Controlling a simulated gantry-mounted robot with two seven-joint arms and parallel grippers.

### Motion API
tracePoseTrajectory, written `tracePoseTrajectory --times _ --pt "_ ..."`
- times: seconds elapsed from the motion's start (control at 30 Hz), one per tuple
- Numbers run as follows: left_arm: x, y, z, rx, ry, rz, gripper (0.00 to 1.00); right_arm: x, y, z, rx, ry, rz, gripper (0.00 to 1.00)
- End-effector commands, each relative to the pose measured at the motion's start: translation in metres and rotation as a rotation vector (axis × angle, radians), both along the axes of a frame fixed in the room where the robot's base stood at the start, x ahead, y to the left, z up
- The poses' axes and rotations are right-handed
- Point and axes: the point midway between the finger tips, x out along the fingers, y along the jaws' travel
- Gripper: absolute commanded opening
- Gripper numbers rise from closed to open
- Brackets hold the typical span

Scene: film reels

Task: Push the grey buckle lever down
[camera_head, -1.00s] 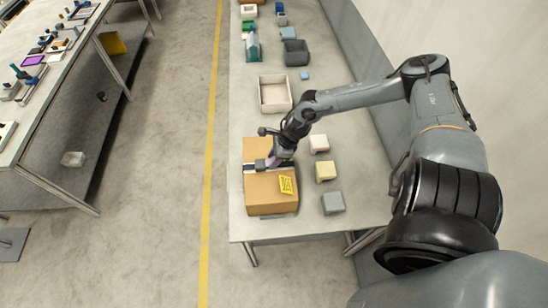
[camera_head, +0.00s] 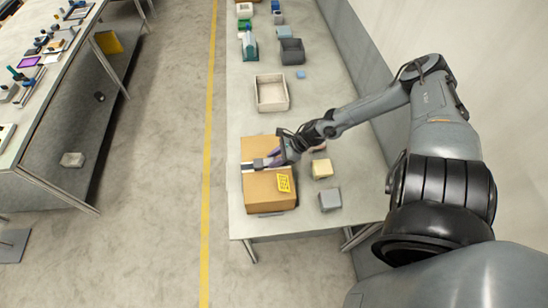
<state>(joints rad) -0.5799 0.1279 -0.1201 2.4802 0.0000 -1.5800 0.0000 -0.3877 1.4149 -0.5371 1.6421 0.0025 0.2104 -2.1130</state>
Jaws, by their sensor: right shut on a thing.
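A brown cardboard box (camera_head: 268,190) lies on the near part of the long grey table, with a yellow label (camera_head: 284,184) on its top. A dark and light strap (camera_head: 247,167) runs across the box, with a small grey buckle (camera_head: 259,163) on it. My right gripper (camera_head: 276,158), with purple-tinted fingers, reaches in from the right, low over the box at the buckle. It is shut on the buckle's lever, as far as I can tell; the fingers hide the lever itself. My left gripper is not in view.
A cream block (camera_head: 322,169) and a grey block (camera_head: 330,199) stand right of the box; another block is partly hidden under my right arm. An open beige tray (camera_head: 258,108) and a dark grey bin (camera_head: 292,52) stand farther back. The table's front corner is clear.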

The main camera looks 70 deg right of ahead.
Motion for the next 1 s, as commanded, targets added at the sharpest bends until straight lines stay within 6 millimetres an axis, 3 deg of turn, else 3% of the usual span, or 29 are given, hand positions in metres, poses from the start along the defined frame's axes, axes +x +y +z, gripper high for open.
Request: tracePoseTrajectory --times 0.17,0.2,0.37,0.73,1.0 --pt "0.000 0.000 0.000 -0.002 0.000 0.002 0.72 0.000 0.000 -0.001 -0.002 0.002 0.001 0.03" --pt "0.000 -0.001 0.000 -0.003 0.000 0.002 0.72 0.000 0.000 -0.001 -0.002 0.002 0.001 0.37" --pt "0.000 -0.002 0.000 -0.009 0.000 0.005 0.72 0.000 0.000 0.000 -0.002 0.003 0.000 0.60" --pt "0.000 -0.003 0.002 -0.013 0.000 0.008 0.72 -0.002 -0.001 0.003 -0.003 0.002 0.000 0.60" --pt "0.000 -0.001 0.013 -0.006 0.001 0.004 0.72 -0.021 -0.012 0.025 -0.006 0.008 0.005 0.60"
